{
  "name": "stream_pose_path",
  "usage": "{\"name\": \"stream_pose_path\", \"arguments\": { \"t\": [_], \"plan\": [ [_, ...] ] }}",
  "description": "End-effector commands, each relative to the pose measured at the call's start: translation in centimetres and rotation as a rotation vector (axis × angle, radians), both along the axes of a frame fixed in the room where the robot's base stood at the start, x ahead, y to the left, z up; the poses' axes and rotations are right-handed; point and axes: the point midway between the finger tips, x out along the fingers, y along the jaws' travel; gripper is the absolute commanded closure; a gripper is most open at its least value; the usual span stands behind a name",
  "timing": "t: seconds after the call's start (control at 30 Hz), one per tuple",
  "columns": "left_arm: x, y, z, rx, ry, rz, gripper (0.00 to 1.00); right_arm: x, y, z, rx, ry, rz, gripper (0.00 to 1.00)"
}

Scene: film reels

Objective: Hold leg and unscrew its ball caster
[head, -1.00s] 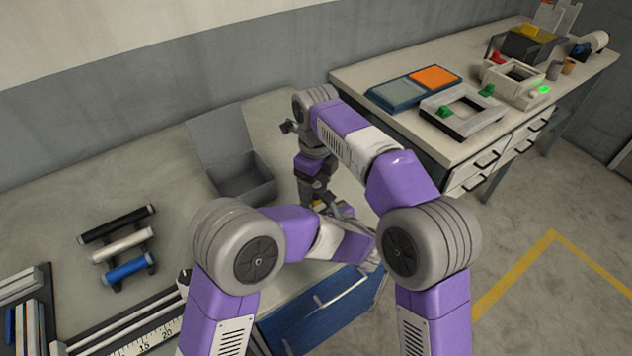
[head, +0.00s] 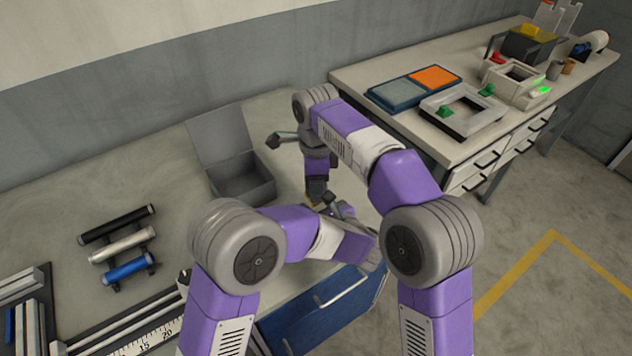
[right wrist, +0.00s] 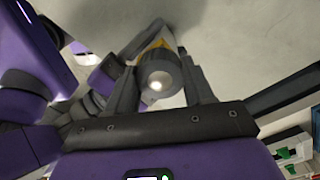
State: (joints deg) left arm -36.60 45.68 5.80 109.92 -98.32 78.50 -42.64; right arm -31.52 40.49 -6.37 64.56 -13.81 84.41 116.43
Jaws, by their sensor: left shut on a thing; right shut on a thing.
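The ball caster (right wrist: 158,80) shows in the right wrist view as a grey round housing with a bright ball at its centre, facing the camera. My right gripper (right wrist: 160,88) is shut on it, one dark finger on each side. In the head view my right gripper (head: 317,190) points down just past the blue cabinet's far edge. My left gripper (head: 341,210) is low beside it and is shut on the leg, mostly hidden by my arms. The leg is largely hidden behind the caster; a yellow patch shows there, and I cannot tell what it belongs to.
An open grey box (head: 240,175) stands left of the grippers. A rack with black, white and blue rollers (head: 122,242) lies further left. A blue drawer cabinet (head: 325,310) is in front. A workbench (head: 355,80) with trays and devices stands at the right.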

Motion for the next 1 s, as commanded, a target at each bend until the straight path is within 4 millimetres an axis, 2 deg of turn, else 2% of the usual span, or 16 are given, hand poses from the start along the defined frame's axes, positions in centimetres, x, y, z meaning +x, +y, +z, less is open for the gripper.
{"name": "stream_pose_path", "arguments": {
  "t": [1.0],
  "plan": [
    [0.01, 0.01, 0.04, 0.001, -0.001, 0.000, 1.00, -0.01, -0.05, 0.19, 0.002, -0.001, 2.035, 0.84]
  ]
}}
